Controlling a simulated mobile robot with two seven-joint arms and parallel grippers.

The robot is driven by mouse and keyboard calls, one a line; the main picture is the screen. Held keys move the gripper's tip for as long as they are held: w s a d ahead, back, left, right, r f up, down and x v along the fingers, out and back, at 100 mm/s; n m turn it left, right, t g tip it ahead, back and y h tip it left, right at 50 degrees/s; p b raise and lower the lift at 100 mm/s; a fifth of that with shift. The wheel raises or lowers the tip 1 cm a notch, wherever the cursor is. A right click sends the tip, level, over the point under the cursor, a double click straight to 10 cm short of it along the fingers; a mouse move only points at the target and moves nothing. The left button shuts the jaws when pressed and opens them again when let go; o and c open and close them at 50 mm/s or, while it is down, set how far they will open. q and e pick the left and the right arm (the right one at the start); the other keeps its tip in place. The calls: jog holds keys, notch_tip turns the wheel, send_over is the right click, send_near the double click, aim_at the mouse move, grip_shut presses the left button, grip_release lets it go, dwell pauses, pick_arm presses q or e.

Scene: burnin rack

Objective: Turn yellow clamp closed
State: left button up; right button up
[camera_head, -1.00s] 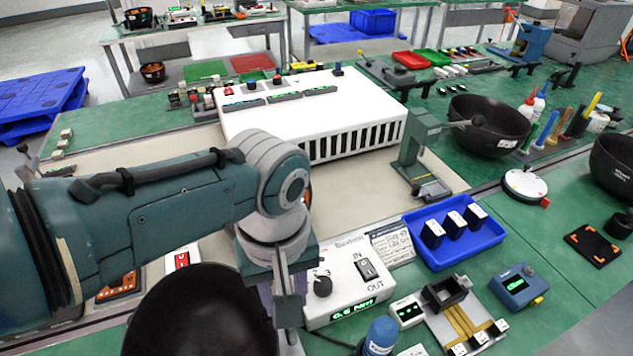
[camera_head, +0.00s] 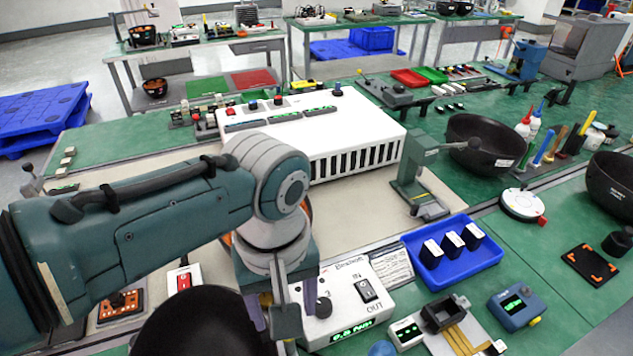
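I cannot make out a yellow clamp in the head view; my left arm hides part of the bench. A small orange-edged part (camera_head: 228,240) shows just behind my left wrist, too covered to identify. My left gripper (camera_head: 275,318) points down beside the left end of a white control box (camera_head: 345,296), which has a black knob, an IN/OUT switch and a green display. The gripper's fingers are seen nearly from behind, so their gap is unclear. I see nothing held between them. My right gripper is not in view.
A black bowl (camera_head: 205,325) stands in front, left of my gripper. A large white rack unit (camera_head: 355,165) lies behind my arm. A green press-like stand (camera_head: 415,175), a blue tray (camera_head: 480,258) with black blocks and a fixture with gold strips (camera_head: 462,342) stand to the right.

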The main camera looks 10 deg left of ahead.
pick_arm(q)
notch_tip(320, 180, up, 7)
jog(key=p, duration=0.1)
jog(key=shift+f, duration=0.2)
jog(key=s+a+r+m+t, duration=0.25)
jog(key=s+a+m, duration=0.2)
jog(key=s, duration=0.35)
jog(key=s+a+r+m+t, duration=0.1)
jog(key=s+a+r+m, duration=0.35)
jog(key=s, duration=0.35)
notch_tip(320, 180, up, 26)
jog(key=n+p, duration=0.1)
jog(key=p, duration=2.5)
jog(key=shift+p, duration=0.4)
